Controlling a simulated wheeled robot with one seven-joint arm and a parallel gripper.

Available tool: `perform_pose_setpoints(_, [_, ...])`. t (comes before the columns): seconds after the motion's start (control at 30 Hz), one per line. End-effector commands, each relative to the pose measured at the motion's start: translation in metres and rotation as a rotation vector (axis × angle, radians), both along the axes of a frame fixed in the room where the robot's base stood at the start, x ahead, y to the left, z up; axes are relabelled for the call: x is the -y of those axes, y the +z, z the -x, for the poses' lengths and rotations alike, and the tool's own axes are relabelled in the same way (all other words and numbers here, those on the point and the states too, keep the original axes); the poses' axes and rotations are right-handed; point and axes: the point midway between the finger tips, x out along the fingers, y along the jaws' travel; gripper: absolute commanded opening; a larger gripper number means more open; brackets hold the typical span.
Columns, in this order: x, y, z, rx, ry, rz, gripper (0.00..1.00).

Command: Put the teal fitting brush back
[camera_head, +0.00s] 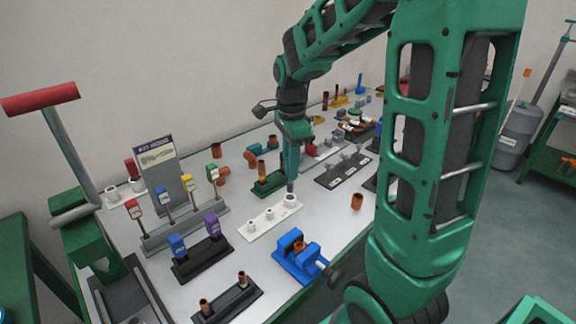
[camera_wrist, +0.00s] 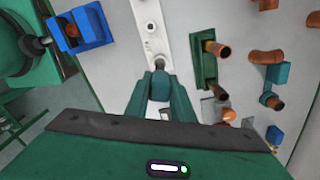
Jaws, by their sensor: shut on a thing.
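My gripper (camera_head: 291,150) is shut on the teal fitting brush (camera_head: 291,167), which hangs upright with its grey tip down. The brush also shows end-on between my fingers in the wrist view (camera_wrist: 160,86). A white rack (camera_head: 257,229) with several round sockets lies on the bench below it. The brush tip is at the rack's far right socket (camera_head: 290,201). I cannot tell whether the tip is just above the socket or slightly inside it. In the wrist view the rack (camera_wrist: 147,12) runs up from my fingers, and my gripper body hides the area below.
A green holder with copper pipes (camera_head: 268,183) stands just behind the rack, close to my gripper. A blue vise (camera_head: 299,257) is in front. A grey holder (camera_head: 345,167) is to the right, and a black stand with blue and purple tags (camera_head: 203,257) is to the left.

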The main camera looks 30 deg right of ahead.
Motion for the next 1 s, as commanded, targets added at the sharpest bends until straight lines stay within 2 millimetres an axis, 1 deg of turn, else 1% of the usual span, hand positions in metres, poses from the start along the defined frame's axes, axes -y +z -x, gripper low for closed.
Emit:
perform_pose_setpoints(0.17, [0.000,-0.002,0.000,0.000,0.000,0.000,0.05])
perform_pose_setpoints(1.0, [0.000,-0.023,0.000,-0.001,0.000,0.000,0.05])
